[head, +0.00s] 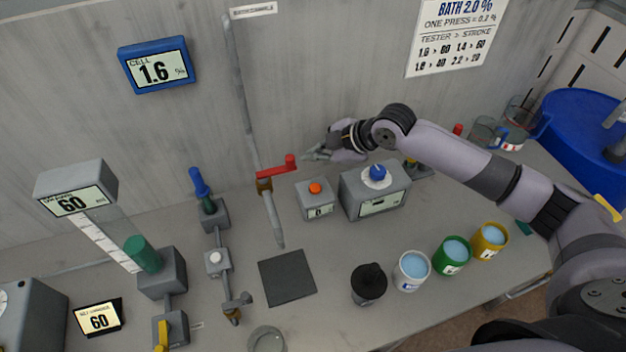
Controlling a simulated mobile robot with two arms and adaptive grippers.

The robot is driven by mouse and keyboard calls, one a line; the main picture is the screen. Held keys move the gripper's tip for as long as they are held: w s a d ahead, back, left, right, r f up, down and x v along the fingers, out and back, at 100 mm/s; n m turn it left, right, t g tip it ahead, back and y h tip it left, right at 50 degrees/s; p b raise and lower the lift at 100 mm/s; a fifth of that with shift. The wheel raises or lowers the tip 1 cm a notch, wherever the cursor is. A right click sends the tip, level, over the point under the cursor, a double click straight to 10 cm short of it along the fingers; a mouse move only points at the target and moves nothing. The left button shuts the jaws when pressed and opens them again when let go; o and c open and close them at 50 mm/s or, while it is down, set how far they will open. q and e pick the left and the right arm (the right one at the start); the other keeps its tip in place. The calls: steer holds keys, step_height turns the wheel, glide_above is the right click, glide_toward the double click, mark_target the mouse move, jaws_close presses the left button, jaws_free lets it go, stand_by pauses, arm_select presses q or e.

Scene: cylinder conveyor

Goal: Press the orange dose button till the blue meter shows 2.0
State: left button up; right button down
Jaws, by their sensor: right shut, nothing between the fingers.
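The blue meter (157,66) on the back wall reads 1.6 %. The orange dose button (315,188) sits on top of a small grey box (317,207) on the bench; the small display on the box front seems to read 0. My right gripper (308,156) is shut and empty. In the picture its fingertips are above the orange button, near the end of the red lever handle (277,168); they look apart from the button. My left gripper is not in view.
A grey box with a blue knob (377,172) stands right of the button box. Several cups, including a white one (411,271), and a black-topped container (369,283) line the front. A wall sign (456,36) says one press equals 0.2 %. A dark square pad (287,277) lies bare.

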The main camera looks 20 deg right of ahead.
mark_target(315, 190)
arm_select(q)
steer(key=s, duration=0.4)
arm_select(e)
step_height(315, 190, down, 3)
steer(key=b, duration=0.3)
steer(key=shift+f, duration=0.2)
step_height(315, 190, down, 4)
steer(key=b, duration=0.3)
steer(key=shift+r+b, duration=0.15)
steer(key=shift+b, duration=0.25)
steer(key=shift+f, duration=0.3)
steer(key=shift+f+b, duration=0.3)
steer(key=shift+f, duration=0.25)
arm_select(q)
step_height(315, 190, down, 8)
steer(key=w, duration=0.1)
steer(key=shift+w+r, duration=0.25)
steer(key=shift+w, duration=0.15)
arm_select(e)
steer(key=shift+s, duration=0.1)
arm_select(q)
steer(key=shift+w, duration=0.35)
arm_select(e)
steer(key=shift+f, duration=0.15)
